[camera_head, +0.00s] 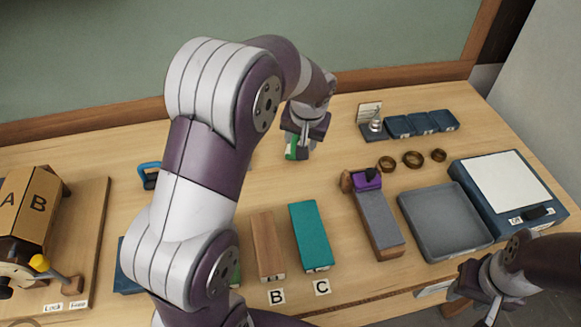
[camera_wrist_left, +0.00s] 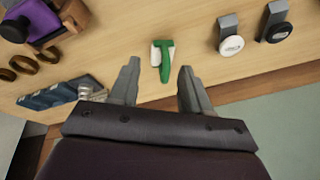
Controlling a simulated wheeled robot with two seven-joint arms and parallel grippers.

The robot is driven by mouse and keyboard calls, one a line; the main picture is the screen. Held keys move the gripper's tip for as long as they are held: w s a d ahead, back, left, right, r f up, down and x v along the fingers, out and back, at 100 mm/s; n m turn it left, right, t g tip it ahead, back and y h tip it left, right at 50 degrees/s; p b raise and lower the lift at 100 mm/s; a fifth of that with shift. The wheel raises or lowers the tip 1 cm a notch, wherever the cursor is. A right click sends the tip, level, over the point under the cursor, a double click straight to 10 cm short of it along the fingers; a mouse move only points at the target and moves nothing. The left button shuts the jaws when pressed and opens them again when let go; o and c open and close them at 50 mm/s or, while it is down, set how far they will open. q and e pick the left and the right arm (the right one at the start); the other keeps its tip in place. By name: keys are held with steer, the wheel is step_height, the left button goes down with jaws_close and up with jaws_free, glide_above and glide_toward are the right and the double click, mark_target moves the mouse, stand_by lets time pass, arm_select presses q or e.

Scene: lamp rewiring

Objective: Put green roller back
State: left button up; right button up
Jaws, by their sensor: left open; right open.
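The green roller (camera_wrist_left: 163,62), with a green handle and a white part, lies on the wooden table. In the head view only a bit of its green (camera_head: 291,152) shows below my left gripper (camera_head: 304,140). In the left wrist view, my left gripper (camera_wrist_left: 160,68) is open, with the roller in the gap between its fingertips. The fingers do not close on it; how far above it they are I cannot tell. My right gripper (camera_head: 485,292) is open and empty at the lower right, in front of the grey tray.
A brown block (camera_head: 268,245) and a teal block (camera_head: 310,235) stand by labels B and C. A purple-topped grey block (camera_head: 378,222), grey tray (camera_head: 445,222), scale (camera_head: 503,180) and brown rings (camera_head: 413,159) are to the right. A labelled box (camera_head: 30,205) is far left. My left arm hides the middle-left table.

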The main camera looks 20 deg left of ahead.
arm_select(q)
steer(key=s+d+f+g+h, duration=0.1)
steer(key=s+d+f, duration=0.1)
steer(key=s, duration=0.8)
steer(key=s+d+f+m+h, duration=0.1)
steer(key=s+d, duration=0.1)
steer(key=s, duration=0.8)
steer(key=shift+d+f+m+g, duration=0.3)
steer(key=shift+d+f+g, duration=0.05)
steer(key=shift+f+g, duration=0.05)
